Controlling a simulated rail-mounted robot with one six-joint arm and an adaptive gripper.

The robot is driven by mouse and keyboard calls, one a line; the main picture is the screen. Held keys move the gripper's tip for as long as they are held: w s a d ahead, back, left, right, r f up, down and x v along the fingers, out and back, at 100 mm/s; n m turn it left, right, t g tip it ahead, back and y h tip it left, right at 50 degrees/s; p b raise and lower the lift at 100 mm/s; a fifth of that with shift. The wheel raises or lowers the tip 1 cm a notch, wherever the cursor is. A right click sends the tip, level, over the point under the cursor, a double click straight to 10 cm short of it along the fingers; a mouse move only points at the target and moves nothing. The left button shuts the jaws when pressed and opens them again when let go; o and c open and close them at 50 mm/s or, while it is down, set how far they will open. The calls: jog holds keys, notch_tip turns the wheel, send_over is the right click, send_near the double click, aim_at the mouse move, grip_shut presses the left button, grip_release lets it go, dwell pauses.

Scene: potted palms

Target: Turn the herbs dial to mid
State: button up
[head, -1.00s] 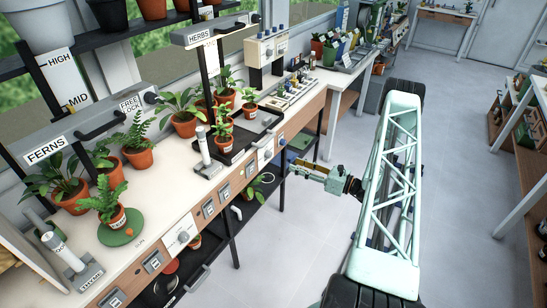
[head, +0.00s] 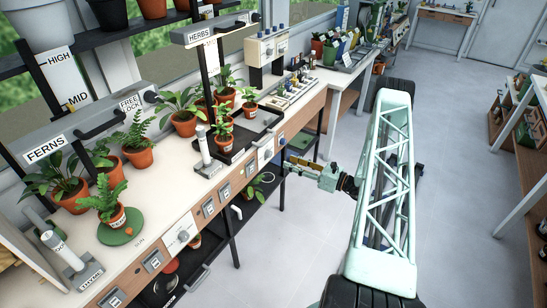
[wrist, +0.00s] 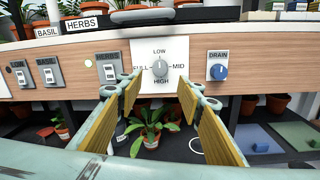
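The herbs dial (wrist: 160,68) is a grey knob on a white plate on the wooden bench front. The plate reads LOW at the top, MID at the right, HIGH at the bottom and FULL at the left. The knob's grip stands upright, along the LOW–HIGH line; its pointing end is too small to be sure of. In the head view the dial (head: 268,154) is at the bench's front edge. My gripper (wrist: 161,88) is open and empty. Its yellow-padded fingers frame the dial left and right, apart from it. In the head view my gripper (head: 288,165) faces the bench front.
A blue drain knob (wrist: 219,72) sits right of the dial. A potted plant (wrist: 150,125) stands below, between the fingers. The aisle floor (head: 305,235) is clear.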

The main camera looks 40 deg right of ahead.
aim_at(271, 155)
jog(key=shift+b+x, duration=0.45)
jog(key=shift+x, duration=4.8)
jog(key=shift+c, duration=0.2)
jog(key=c, duration=0.8)
